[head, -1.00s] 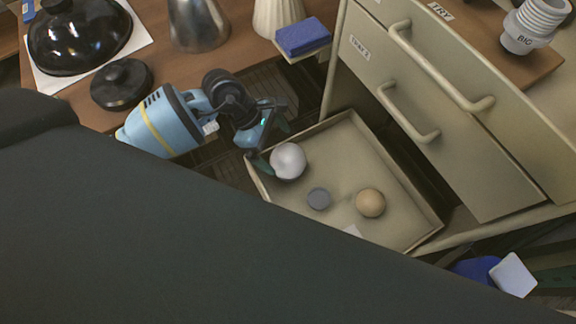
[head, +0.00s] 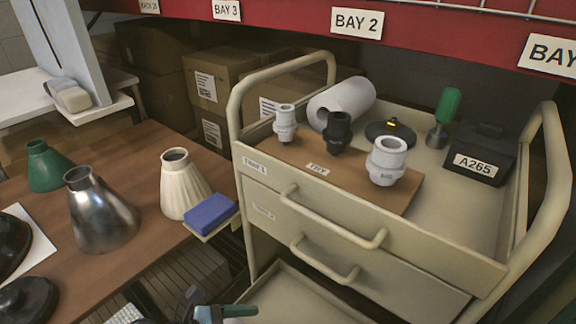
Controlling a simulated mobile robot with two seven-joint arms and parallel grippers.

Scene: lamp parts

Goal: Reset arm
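My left gripper (head: 207,311) shows only in part at the bottom edge of the head view, beside the left edge of the pulled-out lower drawer (head: 285,301). Its fingers are cut off, so I cannot tell whether it is open or shut, or holding anything. My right gripper is not in view. The lamp parts stand clear of it: two white sockets (head: 285,121) (head: 386,160) and a black socket (head: 337,131) stand upright on a brown board on the cart. Green (head: 48,167), silver (head: 101,212) and cream (head: 184,187) shades stand on the wooden table.
The cart (head: 477,254) has raised rail handles and two closed-looking drawers. On top are a white roll (head: 342,101), a green-handled tool (head: 445,115) and a black A265 box (head: 479,154). A blue sponge (head: 211,214) sits on a small ledge by the table.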

